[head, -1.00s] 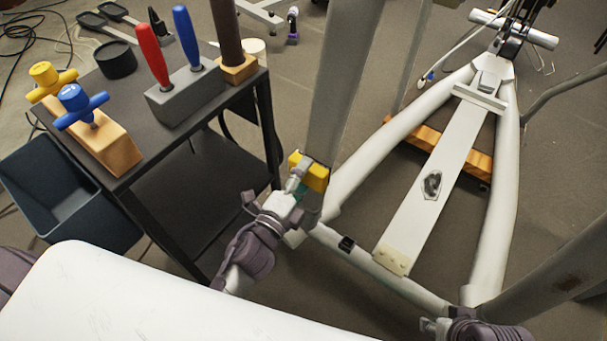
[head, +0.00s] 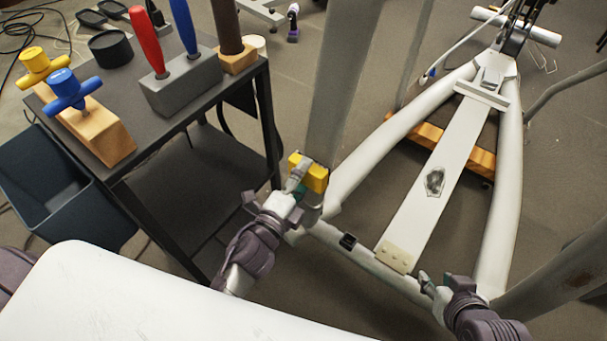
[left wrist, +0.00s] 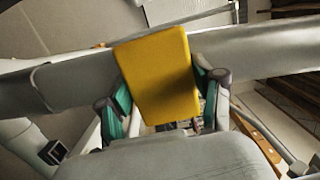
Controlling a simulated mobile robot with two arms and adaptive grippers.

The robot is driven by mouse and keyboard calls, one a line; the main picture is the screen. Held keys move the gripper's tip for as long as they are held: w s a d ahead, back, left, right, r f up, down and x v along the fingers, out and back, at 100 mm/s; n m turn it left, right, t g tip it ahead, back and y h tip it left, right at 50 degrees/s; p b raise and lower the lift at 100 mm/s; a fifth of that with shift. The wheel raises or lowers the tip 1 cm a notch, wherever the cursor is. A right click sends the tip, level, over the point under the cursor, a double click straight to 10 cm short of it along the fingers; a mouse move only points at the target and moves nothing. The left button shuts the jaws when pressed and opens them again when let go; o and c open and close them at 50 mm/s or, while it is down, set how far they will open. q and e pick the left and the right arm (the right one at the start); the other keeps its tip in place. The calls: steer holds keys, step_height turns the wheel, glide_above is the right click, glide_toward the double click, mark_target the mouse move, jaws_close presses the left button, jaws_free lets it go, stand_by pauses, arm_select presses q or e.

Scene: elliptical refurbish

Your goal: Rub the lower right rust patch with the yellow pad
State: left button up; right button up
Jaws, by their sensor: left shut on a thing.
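The yellow pad (head: 314,173) is a block held by my left gripper (head: 298,183), in front of the lower part of the left grey upright (head: 335,95). In the left wrist view the pad (left wrist: 158,78) sits between the green-lined fingers of my left gripper (left wrist: 160,113), with a grey tube behind it. I cannot tell whether the pad touches the upright. My right gripper (head: 430,284) is low by the front cross tube, too small to tell open from shut.
A dark cart (head: 200,165) at left carries yellow and blue handled tools (head: 72,90) in a wooden block and red and blue handled tools in a grey block (head: 180,85). A blue bin (head: 60,190) stands beside it. The elliptical's white rail (head: 435,180) runs between side tubes.

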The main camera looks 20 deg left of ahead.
arm_select(q)
steer(key=shift+f, duration=0.25)
arm_select(e)
steer(key=shift+w, duration=0.1)
arm_select(q)
steer(key=shift+s, duration=0.1)
steer(key=shift+s+a+f, duration=0.15)
steer(key=shift+s, duration=0.1)
steer(key=v, duration=0.2)
steer(key=shift+s+a, duration=0.2)
steer(key=shift+r+v, duration=0.25)
steer(key=shift+v, duration=1)
steer(key=shift+a, duration=0.15)
arm_select(e)
steer(key=w, duration=0.1)
steer(key=w+r+t, duration=0.1)
steer(key=shift+w+a+r+t, duration=0.3)
steer(key=shift+a, duration=0.1)
